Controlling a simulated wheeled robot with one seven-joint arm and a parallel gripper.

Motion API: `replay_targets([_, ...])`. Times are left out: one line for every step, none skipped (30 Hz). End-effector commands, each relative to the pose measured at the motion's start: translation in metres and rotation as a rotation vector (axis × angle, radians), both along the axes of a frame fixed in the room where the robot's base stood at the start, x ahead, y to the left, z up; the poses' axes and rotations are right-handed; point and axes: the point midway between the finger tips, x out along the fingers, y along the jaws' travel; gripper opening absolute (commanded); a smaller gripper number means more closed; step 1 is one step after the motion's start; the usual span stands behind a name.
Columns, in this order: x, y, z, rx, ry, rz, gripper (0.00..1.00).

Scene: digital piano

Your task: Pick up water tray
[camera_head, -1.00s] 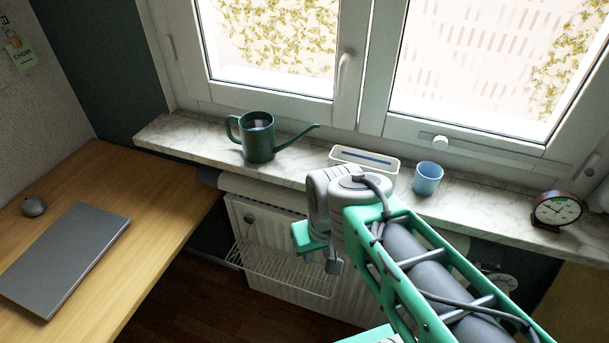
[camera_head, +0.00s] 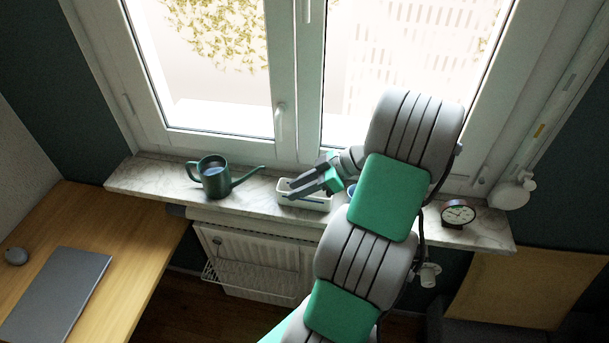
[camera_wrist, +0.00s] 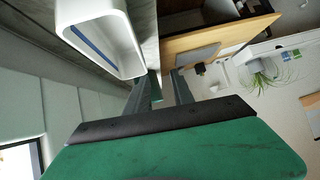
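The water tray (camera_head: 312,207) is a white, rectangular, open container with rounded corners, standing on the marble windowsill. In the head view my gripper (camera_head: 288,188) is over the tray and hides part of it. In the wrist view the tray (camera_wrist: 122,62) fills the upper left, with a blue strip inside. My gripper's two fingers (camera_wrist: 163,84) are apart with nothing visible between them. The tray's near end is close to the left finger; I cannot tell if they touch.
A dark green watering can (camera_head: 213,177) stands left of the tray on the windowsill (camera_head: 140,178). A blue cup (camera_head: 351,189) is mostly hidden behind my arm. A clock (camera_head: 458,214) stands to the right. The window is close behind, and a radiator (camera_head: 250,258) is below.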

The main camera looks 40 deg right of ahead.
Motion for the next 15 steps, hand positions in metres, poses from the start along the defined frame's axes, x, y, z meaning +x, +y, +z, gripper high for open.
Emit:
replay_targets([-0.015,-0.019,0.001,0.038,-0.059,-0.042,0.29])
replay_targets([-0.022,-0.027,0.001,0.051,-0.097,-0.058,0.29])
replay_targets([-0.03,-0.035,0.0,0.068,-0.142,-0.078,0.29])
replay_targets([-0.036,-0.041,-0.001,0.077,-0.17,-0.092,0.29])
replay_targets([-0.04,-0.045,-0.001,0.082,-0.196,-0.102,0.29])
replay_targets([-0.044,-0.048,-0.002,0.088,-0.22,-0.113,0.29])
replay_targets([-0.047,-0.05,-0.002,0.091,-0.233,-0.119,0.29])
replay_targets([-0.047,-0.051,-0.004,0.091,-0.241,-0.121,0.29])
replay_targets([-0.047,-0.051,-0.005,0.091,-0.247,-0.122,0.29])
replay_targets([-0.045,-0.05,-0.006,0.09,-0.248,-0.12,0.29])
replay_targets([-0.044,-0.049,-0.007,0.091,-0.247,-0.12,0.29])
replay_targets([-0.041,-0.048,-0.009,0.09,-0.247,-0.119,0.29])
replay_targets([-0.04,-0.046,-0.01,0.09,-0.245,-0.12,0.29])
replay_targets([-0.038,-0.045,-0.011,0.09,-0.245,-0.121,0.29])
replay_targets([-0.036,-0.044,-0.012,0.09,-0.245,-0.121,0.29])
